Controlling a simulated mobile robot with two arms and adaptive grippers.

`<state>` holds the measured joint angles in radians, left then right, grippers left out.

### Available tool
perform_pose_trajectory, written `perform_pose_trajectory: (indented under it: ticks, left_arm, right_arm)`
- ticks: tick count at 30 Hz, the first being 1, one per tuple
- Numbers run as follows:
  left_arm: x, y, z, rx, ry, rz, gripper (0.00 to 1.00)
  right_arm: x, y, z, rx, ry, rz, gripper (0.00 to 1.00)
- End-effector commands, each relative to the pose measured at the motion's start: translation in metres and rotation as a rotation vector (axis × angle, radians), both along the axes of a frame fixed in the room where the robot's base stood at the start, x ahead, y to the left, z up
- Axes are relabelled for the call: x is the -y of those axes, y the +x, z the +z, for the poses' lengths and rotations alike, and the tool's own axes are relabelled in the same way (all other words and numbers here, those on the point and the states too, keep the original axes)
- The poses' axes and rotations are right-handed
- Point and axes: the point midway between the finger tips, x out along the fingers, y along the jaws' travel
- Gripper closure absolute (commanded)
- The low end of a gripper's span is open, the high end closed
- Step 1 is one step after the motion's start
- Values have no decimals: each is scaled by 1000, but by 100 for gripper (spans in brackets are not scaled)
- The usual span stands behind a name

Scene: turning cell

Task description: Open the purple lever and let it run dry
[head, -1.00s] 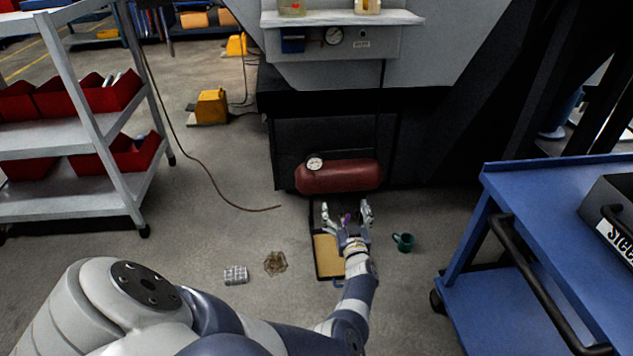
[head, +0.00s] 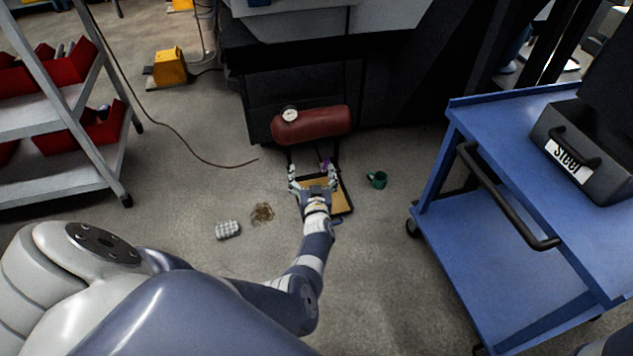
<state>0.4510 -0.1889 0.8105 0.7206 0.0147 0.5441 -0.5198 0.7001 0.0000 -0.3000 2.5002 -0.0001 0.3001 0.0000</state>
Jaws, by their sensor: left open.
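The purple lever (head: 325,165) is a small piece below the red tank (head: 312,127), close to the right finger of my left gripper (head: 313,174). The gripper is open, with its two fingers spread and nothing seen between them. It is above a dark-rimmed tray with a tan inside (head: 341,200), under the front of the tank. Whether a finger touches the lever, and which way the lever is turned, is too small to tell. My right gripper is not in view.
A green mug (head: 377,180) stands right of the tray. A brown coiled item (head: 262,213) and a grey ribbed block (head: 227,230) lie to its left. A blue cart (head: 500,240) stands on the right, a shelf with red bins (head: 112,126) on the left. A hose end lies on the floor.

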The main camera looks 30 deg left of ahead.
Motion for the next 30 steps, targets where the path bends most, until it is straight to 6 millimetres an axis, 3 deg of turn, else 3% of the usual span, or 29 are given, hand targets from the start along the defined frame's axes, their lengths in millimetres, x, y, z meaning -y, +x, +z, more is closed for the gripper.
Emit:
perform_pose_trajectory:
  ticks: [1, 3, 12, 30]
  left_arm:
    - [4, -3, 4, -20, -3, -23, 13]
    - [10, -7, 1, -44, -10, -54, 13]
    - [32, -22, -13, -131, -38, -152, 13]
    - [38, -27, -19, -153, -47, -176, 13]
  right_arm:
    - [0, 0, 13, 0, 0, 0, 60]
    - [0, 0, 22, 0, 0, 0, 60]
    - [0, 0, 47, 0, 0, 0, 60]
    - [0, 0, 50, 0, 0, 0, 60]
